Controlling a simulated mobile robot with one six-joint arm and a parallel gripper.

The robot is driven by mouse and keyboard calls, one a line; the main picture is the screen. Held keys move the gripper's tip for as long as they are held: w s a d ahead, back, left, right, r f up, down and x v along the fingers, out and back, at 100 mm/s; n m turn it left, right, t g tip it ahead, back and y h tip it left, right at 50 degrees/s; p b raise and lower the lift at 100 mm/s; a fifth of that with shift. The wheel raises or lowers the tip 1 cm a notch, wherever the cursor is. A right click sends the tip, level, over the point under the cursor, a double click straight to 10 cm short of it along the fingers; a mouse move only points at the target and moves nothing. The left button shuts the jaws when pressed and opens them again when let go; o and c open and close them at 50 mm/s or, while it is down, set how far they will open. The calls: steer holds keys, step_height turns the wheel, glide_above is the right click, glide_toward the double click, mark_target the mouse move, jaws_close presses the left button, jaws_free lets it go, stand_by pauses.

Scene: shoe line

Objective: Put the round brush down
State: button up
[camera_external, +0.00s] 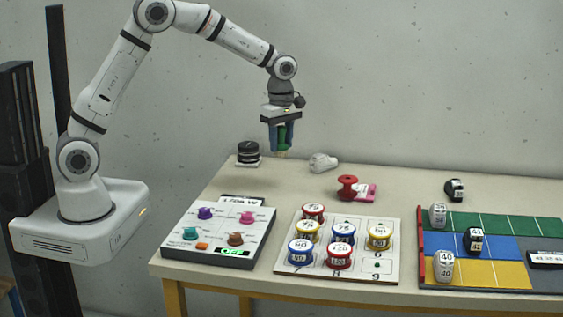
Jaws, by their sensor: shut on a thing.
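My gripper (280,137) is above the back left part of the table (313,170), pointing down. It is shut on the round brush (284,139), which shows green between the bluish fingers with a small tan end below. The brush hangs upright, apart from the tabletop as far as I can tell. The fingers hide part of it.
A black round item on a white base (248,153) stands left of the gripper, a whitish bulb-like item (323,162) right. In front are a knob panel (220,232), a spool board (375,271) and a coloured mat (490,222).

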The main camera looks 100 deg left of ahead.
steer(key=s+a+n, duration=0.3)
steer(key=s, duration=1.1)
steer(key=f, duration=0.5)
steer(key=shift+a+f, duration=0.2)
steer(key=shift+f, duration=2.4)
steer(key=shift+f, duration=0.2)
steer(key=o, duration=1)
steer(key=shift+r, duration=0.1)
step_height(320, 180, up, 12)
steer(key=shift+r, duration=0.15)
